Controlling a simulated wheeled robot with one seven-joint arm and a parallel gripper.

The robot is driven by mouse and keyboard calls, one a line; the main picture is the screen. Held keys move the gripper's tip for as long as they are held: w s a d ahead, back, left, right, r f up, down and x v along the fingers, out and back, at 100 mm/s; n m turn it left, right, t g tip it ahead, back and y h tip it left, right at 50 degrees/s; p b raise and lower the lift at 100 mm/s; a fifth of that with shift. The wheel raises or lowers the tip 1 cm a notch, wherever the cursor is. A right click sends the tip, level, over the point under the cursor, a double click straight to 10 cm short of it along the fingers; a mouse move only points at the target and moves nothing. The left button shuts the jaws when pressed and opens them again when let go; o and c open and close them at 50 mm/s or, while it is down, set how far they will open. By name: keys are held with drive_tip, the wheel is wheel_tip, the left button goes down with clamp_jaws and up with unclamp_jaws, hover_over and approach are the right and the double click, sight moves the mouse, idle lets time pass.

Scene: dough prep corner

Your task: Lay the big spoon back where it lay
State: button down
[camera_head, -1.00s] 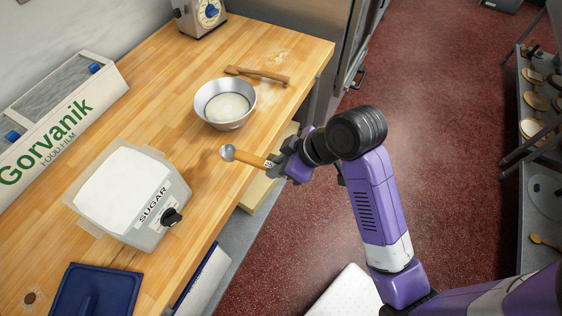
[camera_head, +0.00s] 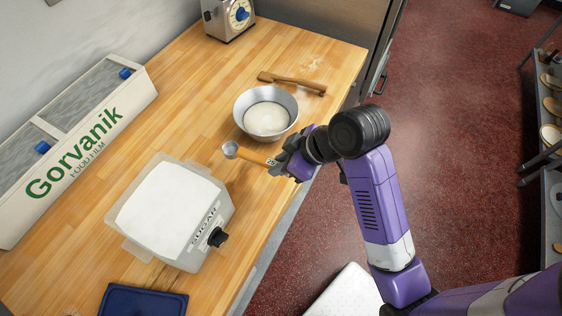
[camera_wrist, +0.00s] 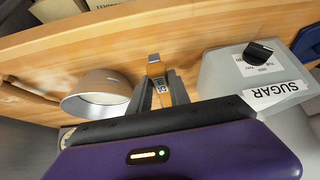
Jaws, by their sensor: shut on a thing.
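The big spoon has a metal bowl (camera_head: 231,150) and an orange-brown handle (camera_head: 256,158) with a small marked label. My gripper (camera_head: 279,163) is shut on the handle and holds the spoon near the front edge of the table, its bowl pointing left. The wrist view shows the spoon (camera_wrist: 155,68) sticking out between the fingers (camera_wrist: 160,88). Whether it touches the tabletop I cannot tell. A metal bowl (camera_head: 285,97) with white contents stands just behind the gripper. The sugar box (camera_head: 212,210) stands to the front left of the spoon.
A wooden-handled tool (camera_head: 292,82) lies behind the bowl. A scale (camera_head: 229,22) stands at the back. A food film box (camera_head: 75,152) runs along the wall. A dark blue item (camera_head: 145,302) lies at the front. Bare wooden tabletop (camera_head: 185,120) lies left of the bowl.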

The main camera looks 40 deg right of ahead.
drive_tip(key=shift+f+b, duration=1.8)
drive_tip(key=shift+f, duration=1.6)
drive_tip(key=shift+f+b, duration=0.35)
drive_tip(key=shift+f, duration=0.3)
drive_tip(key=c, duration=1.1)
unclamp_jaws()
drive_tip(key=shift+c, duration=0.2)
drive_tip(key=v, duration=0.8)
